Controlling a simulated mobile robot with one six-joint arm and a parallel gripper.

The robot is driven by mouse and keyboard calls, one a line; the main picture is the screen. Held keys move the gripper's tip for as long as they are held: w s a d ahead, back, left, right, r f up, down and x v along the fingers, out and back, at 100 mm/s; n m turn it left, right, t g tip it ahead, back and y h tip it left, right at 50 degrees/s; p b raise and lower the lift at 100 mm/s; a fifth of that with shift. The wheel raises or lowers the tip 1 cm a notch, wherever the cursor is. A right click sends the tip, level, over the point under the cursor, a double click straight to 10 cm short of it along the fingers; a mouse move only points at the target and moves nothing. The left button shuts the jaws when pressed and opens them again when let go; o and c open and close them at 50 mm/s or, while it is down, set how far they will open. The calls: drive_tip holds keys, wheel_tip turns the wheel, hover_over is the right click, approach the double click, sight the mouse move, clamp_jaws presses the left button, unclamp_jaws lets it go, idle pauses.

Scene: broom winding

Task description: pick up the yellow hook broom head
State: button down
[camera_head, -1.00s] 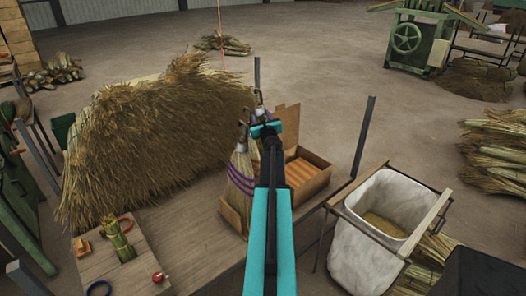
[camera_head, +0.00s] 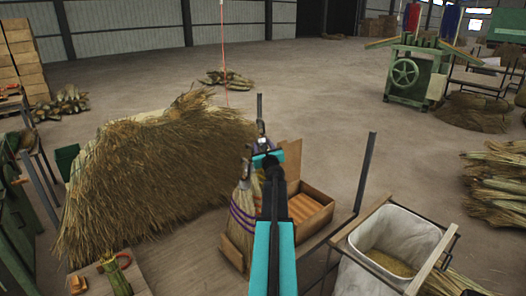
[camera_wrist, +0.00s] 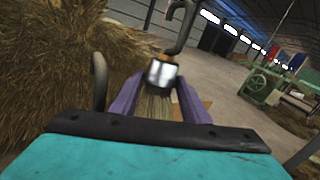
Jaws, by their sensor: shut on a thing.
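My gripper (camera_head: 264,152) is shut on a broom head, beside the cardboard box. In the wrist view its purple fingers (camera_wrist: 155,98) stand either side of the held broom head (camera_wrist: 162,74), just below its shiny metal cap. A grey hook rises from the cap and straw bristles show between the fingers. I see no clear yellow on this hook. Another broom head (camera_head: 242,212) with purple bands stands upright just left of my arm. A second dark hook (camera_wrist: 98,82) shows at the left of the wrist view. My arm hides part of the held broom head.
An open cardboard box (camera_head: 311,207) with orange contents stands right of my arm. A large straw heap (camera_head: 150,180) lies left, and a white-lined bin (camera_head: 405,235) stands right. Dark upright posts (camera_head: 364,172) stand nearby. The floor behind is mostly clear.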

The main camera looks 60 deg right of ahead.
wheel_tip(320, 180, up, 15)
drive_tip(key=p, duration=0.4)
drive_tip(key=shift+f, duration=0.2)
idle(0.6)
